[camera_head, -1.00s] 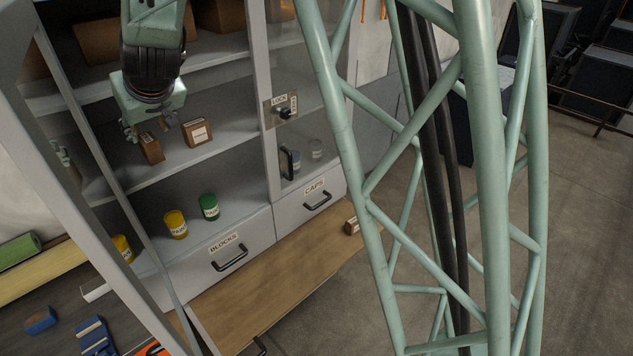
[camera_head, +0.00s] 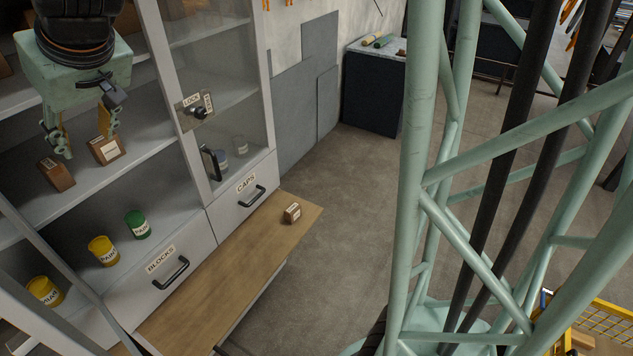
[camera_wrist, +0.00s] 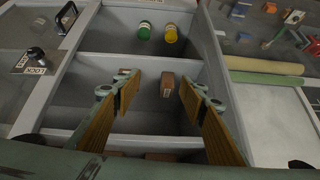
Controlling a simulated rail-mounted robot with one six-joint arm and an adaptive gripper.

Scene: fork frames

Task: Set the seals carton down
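My gripper (camera_head: 82,142) is open and empty, with its two fingers spread apart in front of the cabinet's middle shelf. Two small brown cartons stand on that shelf: a left one (camera_head: 55,174) and a right one (camera_head: 107,150) with a pale label. In the wrist view one carton (camera_wrist: 167,85) shows between my open fingers, farther off, and another (camera_wrist: 124,72) is partly hidden by the left finger. A third small brown carton (camera_head: 291,213) with a pale label lies on the wooden ledge. I cannot read which carton is the seals one.
Yellow tins (camera_head: 103,251) and a green tin (camera_head: 138,225) stand on the lower shelf. Drawers marked BLOCKS (camera_head: 170,272) and CAPS (camera_head: 251,196) are shut. The wooden ledge (camera_head: 215,270) is mostly clear. A glass door (camera_head: 210,85) covers the cabinet's right side.

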